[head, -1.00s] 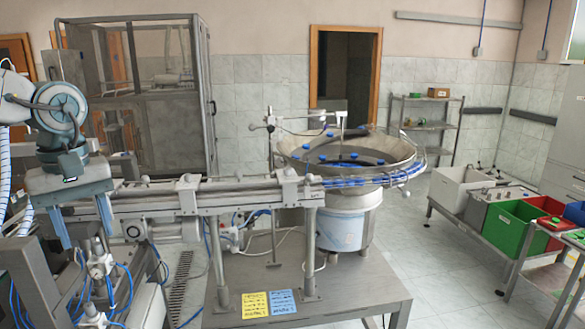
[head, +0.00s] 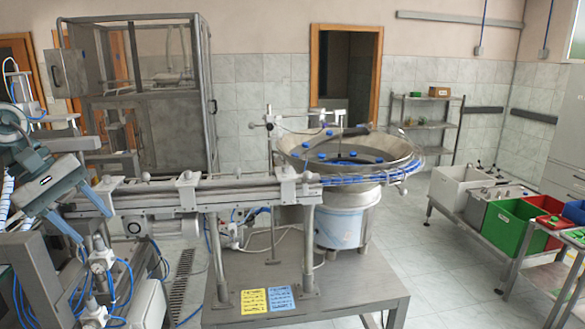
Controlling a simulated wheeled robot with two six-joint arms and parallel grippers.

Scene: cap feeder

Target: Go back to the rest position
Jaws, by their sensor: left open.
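My left gripper (head: 94,228) is at the left edge of the head view, tilted, with its two blue fingers spread and pointing down to the right. Nothing shows between the fingers. It hangs in front of the left end of the metal conveyor rail (head: 240,193), and I cannot tell whether it clears the rail. My right gripper is out of view. The round metal bowl feeder (head: 350,170) stands at the middle right, well apart from the gripper, with several blue caps in it.
Pneumatic fittings with blue hoses (head: 100,262) stand just below my left gripper. The steel table (head: 350,290) carries a yellow label (head: 254,302) and a blue label (head: 281,299). A framed machine cabinet (head: 170,110) stands behind. Bins, including a green one (head: 512,228), stand at right.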

